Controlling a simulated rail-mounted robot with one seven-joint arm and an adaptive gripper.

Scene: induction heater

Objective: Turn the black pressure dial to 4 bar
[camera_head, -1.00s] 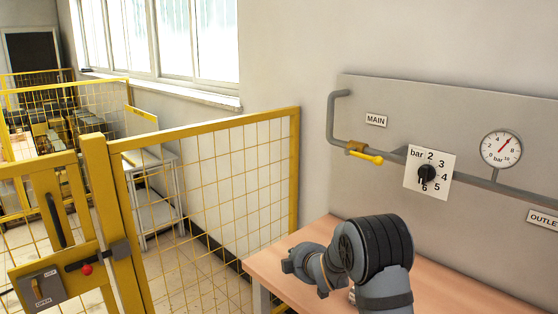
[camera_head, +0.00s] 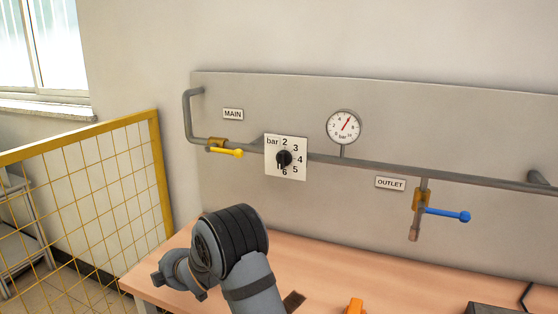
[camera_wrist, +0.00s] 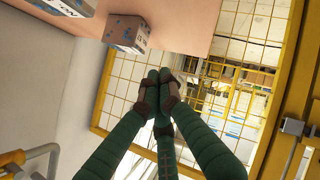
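The black pressure dial (camera_head: 284,158) is on a white plate marked "bar" and 2 to 6, on the grey wall panel. Its pointer appears to face down, near 6. The round gauge (camera_head: 344,127) is up and right of it, with its red needle pointing up and right. My gripper (camera_wrist: 160,88) shows in the wrist view with its green fingers converging and brown tips close together, holding nothing visible. In the head view my arm is over the table's left part, below and apart from the dial; the fingertips cannot be made out there.
A yellow-handled valve (camera_head: 226,151) is left of the dial; a blue-handled valve (camera_head: 445,214) is to the right. Yellow mesh fence (camera_head: 90,180) stands left of the wooden table (camera_head: 330,285). An orange object (camera_head: 355,306) is at the front. Boxes (camera_wrist: 126,34) show in the wrist view.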

